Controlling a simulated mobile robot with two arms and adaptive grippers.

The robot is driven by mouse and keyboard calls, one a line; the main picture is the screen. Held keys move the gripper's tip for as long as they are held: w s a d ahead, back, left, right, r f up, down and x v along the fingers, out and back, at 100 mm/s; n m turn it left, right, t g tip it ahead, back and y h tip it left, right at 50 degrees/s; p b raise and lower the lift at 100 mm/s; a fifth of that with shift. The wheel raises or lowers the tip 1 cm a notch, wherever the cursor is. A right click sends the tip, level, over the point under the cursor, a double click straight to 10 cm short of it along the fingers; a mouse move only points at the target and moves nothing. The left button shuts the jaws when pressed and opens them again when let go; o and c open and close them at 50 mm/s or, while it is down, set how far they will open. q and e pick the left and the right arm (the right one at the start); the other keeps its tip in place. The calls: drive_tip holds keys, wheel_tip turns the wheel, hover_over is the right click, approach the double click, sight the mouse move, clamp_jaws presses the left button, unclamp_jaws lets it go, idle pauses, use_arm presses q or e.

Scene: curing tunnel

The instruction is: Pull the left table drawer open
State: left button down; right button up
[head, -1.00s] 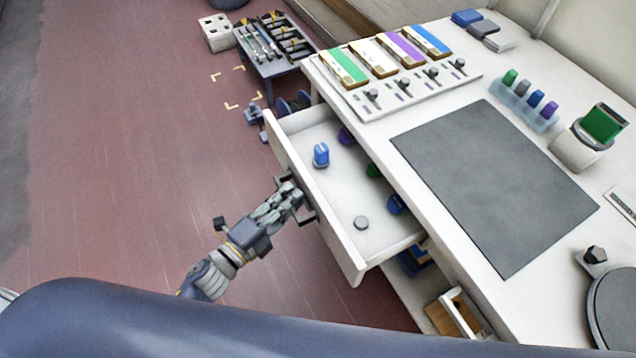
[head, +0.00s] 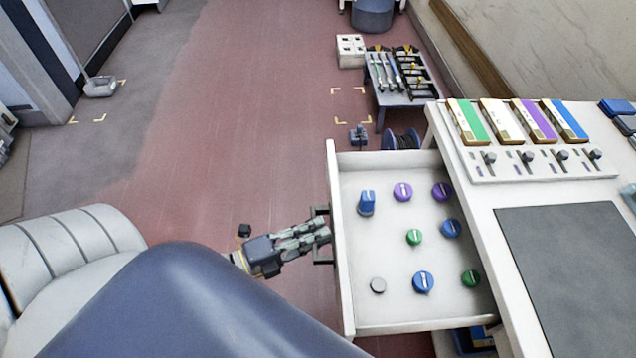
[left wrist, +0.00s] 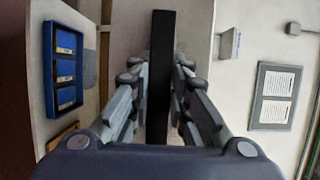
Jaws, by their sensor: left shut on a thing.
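The left table drawer (head: 392,292) is pulled out from the white table (head: 478,212), and its inside is widely visible. Several coloured knobs and a small grey disc lie in it. My left gripper (head: 322,235) is at the drawer's front, shut on the dark drawer handle (head: 322,252). In the left wrist view the dark handle bar (left wrist: 162,80) runs between the two fingers (left wrist: 160,100). My right gripper is not in view.
A grey mat (head: 570,265) and a panel with coloured blocks (head: 530,160) are on the table top. A low rack (head: 400,80) and a cable reel (head: 402,139) stand beyond the drawer.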

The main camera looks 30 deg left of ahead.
use_arm(q)
drive_tip(key=c, duration=1.5)
unclamp_jaws()
drive_tip(key=v, duration=1.2)
drive_tip(key=shift+s, duration=0.1)
drive_tip(key=shift+f, duration=0.1)
